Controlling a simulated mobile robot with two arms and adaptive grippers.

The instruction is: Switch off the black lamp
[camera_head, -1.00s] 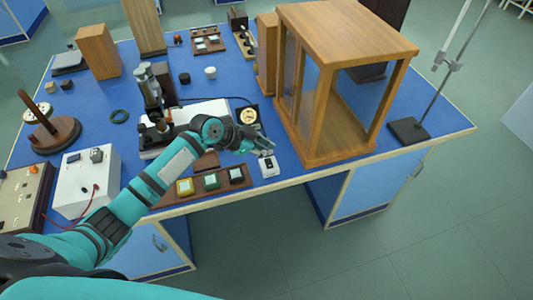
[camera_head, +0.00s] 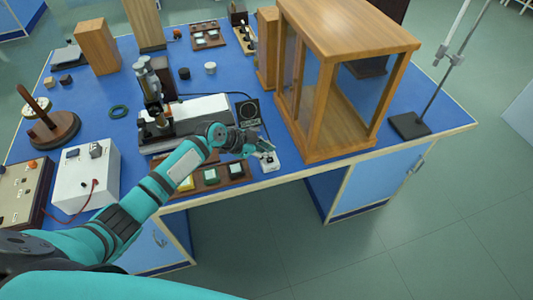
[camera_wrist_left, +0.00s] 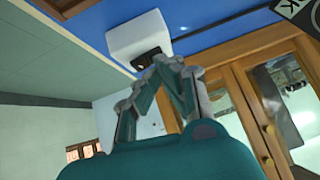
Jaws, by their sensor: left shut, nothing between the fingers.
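The black lamp (camera_head: 248,113) stands on the blue bench left of the wooden case, its round face dark. Part of a black panel with white lettering, apparently the lamp, shows in the left wrist view (camera_wrist_left: 301,12). A small white switch box (camera_head: 269,164) sits near the bench's front edge. My left gripper (camera_head: 265,149) is shut and empty, its tips at the top of this box. In the left wrist view the fingertips (camera_wrist_left: 166,69) meet at a dark switch on the white box (camera_wrist_left: 138,33); exact contact is hard to tell. My right gripper is out of view.
A glass-sided wooden case (camera_head: 347,50) stands close right of the box. A brown tray of coloured pieces (camera_head: 236,172) lies left of the gripper, under my arm. A microscope (camera_head: 152,92) stands behind my arm. A stand with a black base (camera_head: 409,126) is at the right.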

